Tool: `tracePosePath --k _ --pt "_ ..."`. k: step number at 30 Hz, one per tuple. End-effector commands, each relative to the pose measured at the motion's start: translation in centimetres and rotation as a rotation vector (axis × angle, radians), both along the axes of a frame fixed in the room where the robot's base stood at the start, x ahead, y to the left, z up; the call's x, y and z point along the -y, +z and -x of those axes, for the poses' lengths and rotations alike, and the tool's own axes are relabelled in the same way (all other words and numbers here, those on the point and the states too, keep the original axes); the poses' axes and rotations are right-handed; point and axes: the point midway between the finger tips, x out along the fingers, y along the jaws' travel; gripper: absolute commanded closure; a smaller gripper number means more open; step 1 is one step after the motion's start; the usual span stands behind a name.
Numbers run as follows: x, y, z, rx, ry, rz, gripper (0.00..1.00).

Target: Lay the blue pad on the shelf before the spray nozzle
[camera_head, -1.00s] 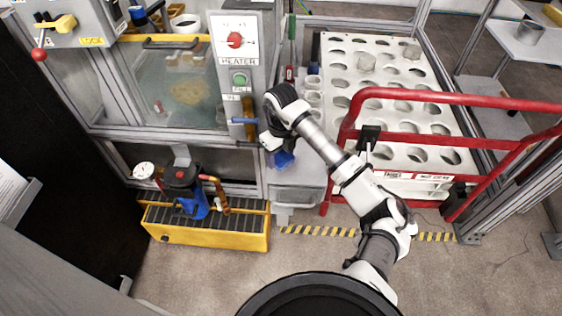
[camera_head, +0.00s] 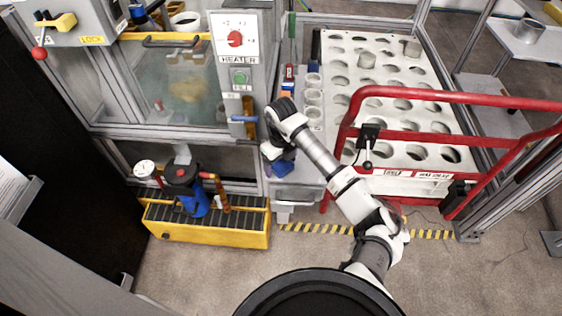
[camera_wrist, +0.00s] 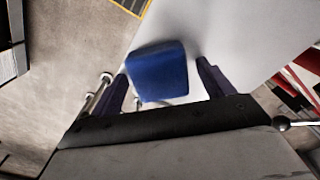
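The blue pad (camera_wrist: 158,73) shows between my gripper's fingers in the wrist view, over a pale flat surface. A gap shows between it and the right finger; the left finger is close to its edge. My gripper (camera_wrist: 162,72) looks open. In the head view the pad (camera_head: 280,169) shows just below my gripper (camera_head: 277,155), over the light grey shelf (camera_head: 300,184) beside the heater cabinet. I cannot tell whether the pad rests on the shelf or is above it. I cannot make out the spray nozzle for sure.
The heater panel (camera_head: 238,75) with a blue handle (camera_head: 243,119) stands left of my arm. A red rail (camera_head: 460,98) and a white rack with holes (camera_head: 385,70) are to the right. A yellow-based pump unit (camera_head: 215,232) is on the floor at left.

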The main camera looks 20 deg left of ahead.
Motion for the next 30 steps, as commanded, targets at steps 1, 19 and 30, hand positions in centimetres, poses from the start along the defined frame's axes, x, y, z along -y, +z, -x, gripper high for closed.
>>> tracePosePath --k 1,19,30 --pt "0.0 0.0 0.0 0.000 0.000 0.000 0.20" --pt "0.0 7.1 -0.1 0.005 0.003 0.001 0.20" --pt "0.0 12.1 0.0 0.001 0.001 0.000 0.20"
